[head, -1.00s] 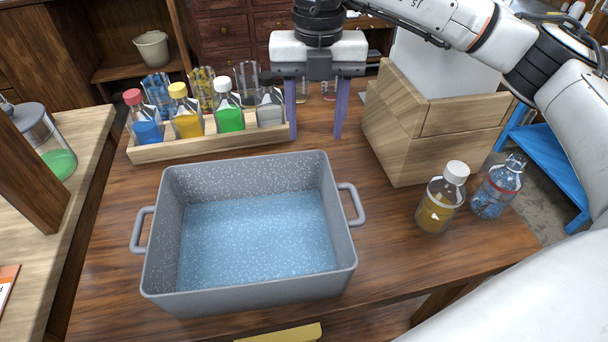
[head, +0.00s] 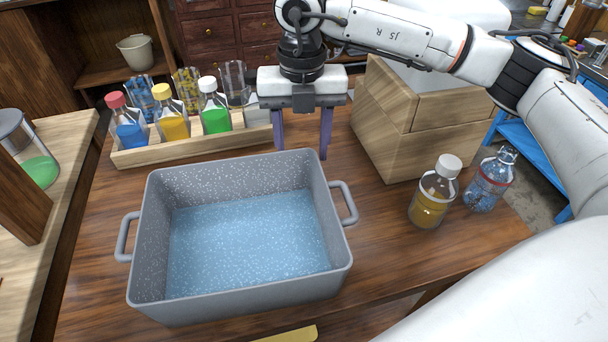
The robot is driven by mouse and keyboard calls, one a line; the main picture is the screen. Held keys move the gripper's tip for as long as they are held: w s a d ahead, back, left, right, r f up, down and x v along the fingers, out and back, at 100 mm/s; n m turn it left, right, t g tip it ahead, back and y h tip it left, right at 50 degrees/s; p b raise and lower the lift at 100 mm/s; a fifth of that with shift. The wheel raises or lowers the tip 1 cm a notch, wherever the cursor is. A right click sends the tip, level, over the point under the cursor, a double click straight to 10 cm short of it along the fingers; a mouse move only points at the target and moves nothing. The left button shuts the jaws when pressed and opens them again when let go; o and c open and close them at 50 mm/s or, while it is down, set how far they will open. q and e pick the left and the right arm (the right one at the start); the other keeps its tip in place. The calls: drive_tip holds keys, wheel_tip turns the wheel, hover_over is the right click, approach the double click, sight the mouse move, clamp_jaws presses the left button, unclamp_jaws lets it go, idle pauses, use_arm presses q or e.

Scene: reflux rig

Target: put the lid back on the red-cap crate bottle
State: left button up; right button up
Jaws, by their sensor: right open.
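The red-cap bottle (head: 128,127) stands at the left end of the wooden crate (head: 185,151), with blue liquid inside. A red cap (head: 115,99) appears to sit on its neck; how firmly I cannot tell. The crate also holds a yellow-cap bottle (head: 171,120), a white-cap bottle (head: 214,112) with green liquid, and a clear-looking bottle (head: 256,114) partly hidden by my right gripper. My right gripper (head: 301,150) points down, open and empty, between the crate's right end and the wooden box, just behind the grey tub. My left gripper is out of view.
The grey tub (head: 137,262) of blue liquid fills the middle of the table. A wooden box (head: 415,150) stands to the right. A white-cap bottle of amber liquid (head: 430,205) and a clear bottle with blue contents (head: 485,188) stand at front right. Glass beakers stand behind the crate.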

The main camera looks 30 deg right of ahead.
drive_tip(key=shift+s+f, duration=0.2)
drive_tip(key=shift+f, duration=2.4)
drive_tip(key=c, duration=1.2)
drive_tip(key=shift+r, duration=0.1)
wheel_tip(320, 180, up, 18)
drive_tip(key=shift+p, duration=0.4)
